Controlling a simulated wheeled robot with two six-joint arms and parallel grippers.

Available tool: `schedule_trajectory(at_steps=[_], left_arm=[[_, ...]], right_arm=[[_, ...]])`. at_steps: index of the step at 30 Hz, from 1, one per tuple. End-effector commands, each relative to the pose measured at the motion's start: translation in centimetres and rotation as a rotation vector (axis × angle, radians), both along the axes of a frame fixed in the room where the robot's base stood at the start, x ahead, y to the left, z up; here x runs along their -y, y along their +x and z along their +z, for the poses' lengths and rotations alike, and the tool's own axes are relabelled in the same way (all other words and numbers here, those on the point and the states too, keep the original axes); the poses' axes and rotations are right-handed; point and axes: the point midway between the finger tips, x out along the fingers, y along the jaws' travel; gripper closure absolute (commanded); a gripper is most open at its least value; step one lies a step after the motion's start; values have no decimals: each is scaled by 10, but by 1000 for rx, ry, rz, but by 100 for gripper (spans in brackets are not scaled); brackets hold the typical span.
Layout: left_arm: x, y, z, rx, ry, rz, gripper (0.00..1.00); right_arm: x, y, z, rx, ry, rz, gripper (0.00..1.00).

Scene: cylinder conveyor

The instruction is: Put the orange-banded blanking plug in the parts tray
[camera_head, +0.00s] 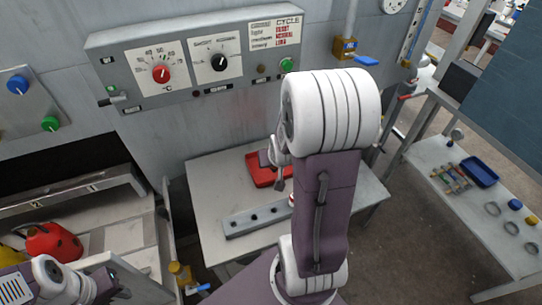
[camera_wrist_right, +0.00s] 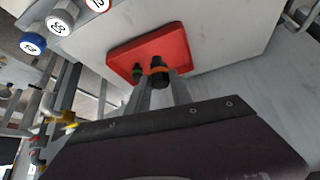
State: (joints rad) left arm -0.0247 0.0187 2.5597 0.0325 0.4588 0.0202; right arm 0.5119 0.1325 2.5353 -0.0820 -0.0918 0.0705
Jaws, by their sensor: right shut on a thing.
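The red parts tray (camera_head: 256,174) sits on the grey table in the head view, partly behind my right gripper (camera_head: 270,156). The tray (camera_wrist_right: 182,50) also shows in the right wrist view. There my right gripper (camera_wrist_right: 160,84) is shut on a dark plug (camera_wrist_right: 159,76) with a bit of orange at its top, held over the tray. I cannot tell whether the plug touches the tray floor. A second dark, greenish plug (camera_wrist_right: 137,72) is beside it, at the tray. My left gripper (camera_head: 112,287) is at the lower left, far from the tray; its jaws are unclear.
A grey block with several holes (camera_head: 240,226) lies on the table in front of the tray. Labelled round caps (camera_wrist_right: 60,22) stand near the tray in the wrist view. A control panel (camera_head: 200,62) is behind. A side table (camera_head: 440,160) at the right holds a blue tray (camera_head: 480,171).

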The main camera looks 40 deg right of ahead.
Motion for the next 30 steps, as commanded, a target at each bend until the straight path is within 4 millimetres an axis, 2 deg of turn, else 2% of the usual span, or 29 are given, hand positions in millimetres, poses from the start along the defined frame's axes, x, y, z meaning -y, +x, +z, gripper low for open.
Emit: schedule_trajectory(at_steps=[3, 9, 15, 21, 27, 30], left_arm=[[0, 0, -7, -1, 0, 0, 64], [0, 0, -8, -1, 0, 0, 64], [0, 0, -8, -1, 0, 0, 64], [0, 0, -9, -1, 0, 0, 64], [0, 0, -13, -1, 0, 0, 64], [0, 0, -13, -1, 0, 0, 64]], right_arm=[[12, 21, -18, -1, -1, 0, 100], [31, 54, -38, 0, -2, 0, 100], [43, 76, -53, 1, -2, 0, 100], [45, 79, -58, 1, -2, 0, 100], [45, 79, -92, -2, -1, 0, 100], [45, 79, -96, 2, -3, 0, 100]])
